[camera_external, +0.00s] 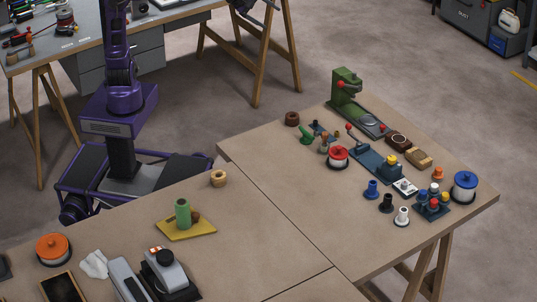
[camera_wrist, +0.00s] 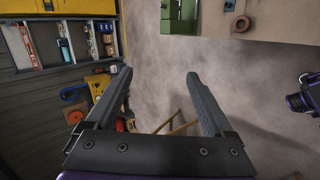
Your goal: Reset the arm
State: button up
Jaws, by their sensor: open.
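My gripper (camera_wrist: 158,100) shows in the wrist view with its two dark fingers spread wide apart. Nothing is between the fingers; bare concrete floor shows there, with parts of wooden trestle legs lower down. In the external view my purple arm stands upright on its base at the upper left, behind the near table. The top of the arm is cut off by the frame's upper edge, so my gripper is not seen there.
Two brown worktables carry many small parts, including a green press (camera_external: 346,87), a blue-topped spool (camera_external: 465,186), an orange-lidded pot (camera_external: 53,249) and a green cylinder (camera_external: 183,213) on a yellow plate. A grey workbench (camera_external: 90,38) stands behind my arm. The floor between is open.

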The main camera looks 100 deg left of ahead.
jog(key=s+d+f+m+h, duration=0.2)
jog(key=s+d+m, duration=0.3)
jog(key=s+m, duration=0.3)
jog(key=s+d+f+m+g+h+p, duration=0.1)
jog(key=s+d+f+m, duration=0.3)
jog(key=s+d+m, duration=0.2)
jog(key=s+d+f+m+g+h+p, duration=0.1)
jog(key=s+d+f+m+h, duration=0.1)
jog(key=s+d+m, duration=0.4)
jog(key=shift+s+f+m+h, duration=0.3)
jog(key=shift+s+f+m, duration=0.3)
jog(key=shift+s+m, duration=2.35)
jog(key=shift+s+d+n, duration=0.1)
jog(key=shift+s+n, duration=0.2)
jog(key=shift+n, duration=0.05)
